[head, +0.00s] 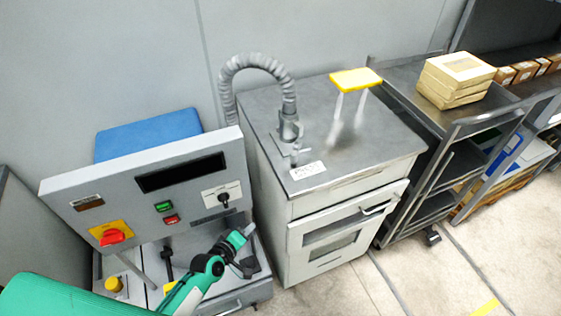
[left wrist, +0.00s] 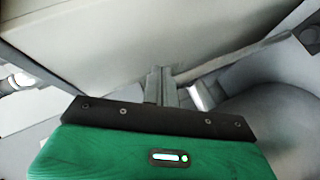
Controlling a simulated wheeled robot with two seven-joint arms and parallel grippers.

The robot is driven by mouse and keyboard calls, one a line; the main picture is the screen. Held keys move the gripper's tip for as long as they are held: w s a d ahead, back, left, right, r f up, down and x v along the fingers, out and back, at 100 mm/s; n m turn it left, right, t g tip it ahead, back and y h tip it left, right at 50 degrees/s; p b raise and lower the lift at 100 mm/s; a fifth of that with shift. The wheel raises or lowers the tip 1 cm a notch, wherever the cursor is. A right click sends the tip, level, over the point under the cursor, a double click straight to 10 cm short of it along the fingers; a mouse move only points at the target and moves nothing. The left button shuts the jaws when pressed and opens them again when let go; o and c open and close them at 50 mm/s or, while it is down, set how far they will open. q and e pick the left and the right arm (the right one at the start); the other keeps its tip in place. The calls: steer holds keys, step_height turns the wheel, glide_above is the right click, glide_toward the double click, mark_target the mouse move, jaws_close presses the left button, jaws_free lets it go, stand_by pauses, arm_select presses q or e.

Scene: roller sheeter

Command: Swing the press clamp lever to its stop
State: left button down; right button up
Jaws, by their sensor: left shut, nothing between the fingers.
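A grey machine with a tilted control panel (head: 150,190) stands at the left. An upright dark lever (head: 168,262) rises from its deck below the panel; I cannot tell surely whether it is the press clamp lever. My left gripper (head: 249,230) is at the right side of the machine, beyond my green wrist, right of the panel. In the left wrist view the left gripper (left wrist: 162,86) is shut and empty, its fingers together. A small bright metal piece (left wrist: 203,97) shows just right of the fingers; contact is unclear. My right gripper is not in view.
A yellow knob (head: 114,284) is at lower left. A grey cabinet (head: 300,235) with a hose tap (head: 290,125) stands close on the right.

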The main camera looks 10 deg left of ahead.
mark_target(295, 160)
arm_select(q)
steer(key=w+d+r+n+t+h, duration=0.1)
steer(key=d+r+n+t+h, duration=0.1)
steer(key=r, duration=0.9)
steer(key=w+d+r+n+t+h, duration=0.1)
steer(key=d+r+t, duration=0.1)
steer(key=r, duration=0.8)
steer(key=p+x, duration=0.2)
steer(key=x, duration=0.8)
steer(key=shift+w+r+p, duration=0.1)
steer(key=shift+p, duration=0.25)
steer(key=shift+d, duration=0.1)
steer(key=shift+s+d+p, duration=0.25)
steer(key=shift+d+p, duration=0.15)
steer(key=shift+d, duration=0.85)
